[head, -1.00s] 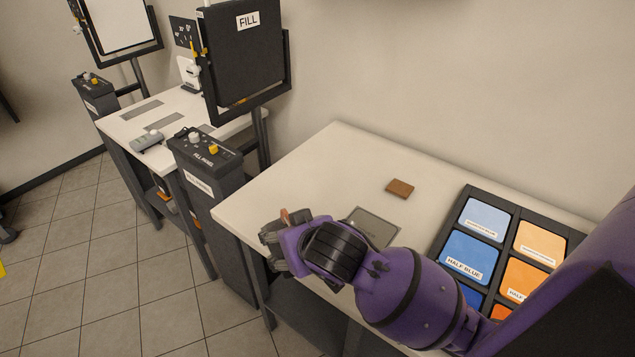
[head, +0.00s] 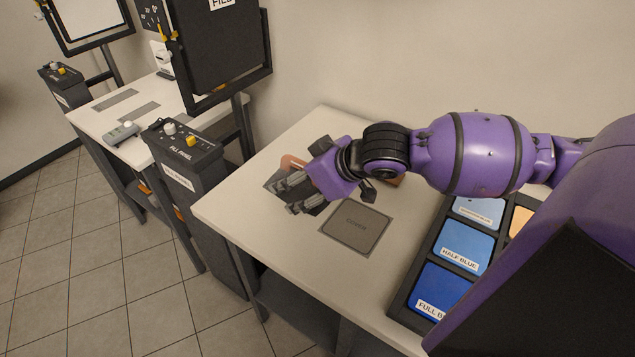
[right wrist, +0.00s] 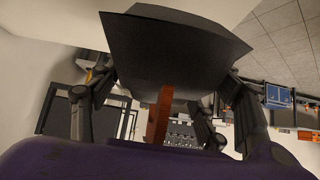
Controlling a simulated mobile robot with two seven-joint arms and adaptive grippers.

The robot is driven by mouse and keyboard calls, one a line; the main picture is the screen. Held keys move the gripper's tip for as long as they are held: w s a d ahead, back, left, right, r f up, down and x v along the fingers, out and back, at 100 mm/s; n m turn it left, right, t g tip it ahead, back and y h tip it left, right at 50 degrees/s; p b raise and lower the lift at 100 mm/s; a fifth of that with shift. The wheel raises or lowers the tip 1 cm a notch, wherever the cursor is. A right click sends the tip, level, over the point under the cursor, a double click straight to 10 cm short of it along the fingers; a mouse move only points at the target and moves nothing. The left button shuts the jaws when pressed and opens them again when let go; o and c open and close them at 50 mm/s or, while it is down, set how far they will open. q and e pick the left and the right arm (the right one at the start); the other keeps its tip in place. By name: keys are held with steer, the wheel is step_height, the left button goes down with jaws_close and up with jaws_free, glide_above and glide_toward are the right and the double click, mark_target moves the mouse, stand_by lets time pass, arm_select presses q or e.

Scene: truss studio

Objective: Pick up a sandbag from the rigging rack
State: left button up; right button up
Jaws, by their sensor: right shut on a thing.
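My right gripper (head: 288,196) is above the left part of the white table, at the end of the purple arm. It is shut on a dark grey thing with an orange-brown strap, which looks like a sandbag (right wrist: 175,50). In the right wrist view the dark body fills the top middle, between the two fingers, and the strap hangs towards the palm. In the head view the fingers hide much of it, and the strap (head: 292,162) shows beside them. I cannot tell if it touches the table. No rigging rack can be made out. My left gripper is out of view.
A grey square mat (head: 357,229) lies on the white table (head: 235,213). A black tray (head: 408,293) of blue and orange gel squares is at its right. A fill control post (head: 185,140) and dark panel (head: 222,50) stand left. Tiled floor (head: 60,270) is open.

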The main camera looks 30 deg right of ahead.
steer(key=r, duration=0.1)
steer(key=d, duration=0.1)
steer(key=r, duration=0.1)
steer(key=shift+w+d+r, duration=0.25)
steer(key=shift+w+r, duration=0.1)
steer(key=shift+r, duration=0.1)
steer(key=shift+w+d, duration=0.3)
steer(key=w+d+f+b, duration=0.1)
steer(key=w+d+f, duration=0.3)
steer(key=w+d+f+b, duration=0.1)
steer(key=w+d+f, duration=0.3)
steer(key=shift+w+d+f, duration=0.1)
steer(key=shift+w+d, duration=0.05)
steer(key=shift+w, duration=0.2)
steer(key=shift+w+d+f, duration=0.2)
steer(key=shift+w+f, duration=0.05)
steer(key=f, duration=0.3)
steer(key=shift+w+d+f+y, duration=0.15)
steer(key=shift+w+d+y, duration=0.1)
steer(key=shift+y, duration=0.05)
steer(key=shift+f, duration=0.3)
steer(key=shift+f, duration=0.1)
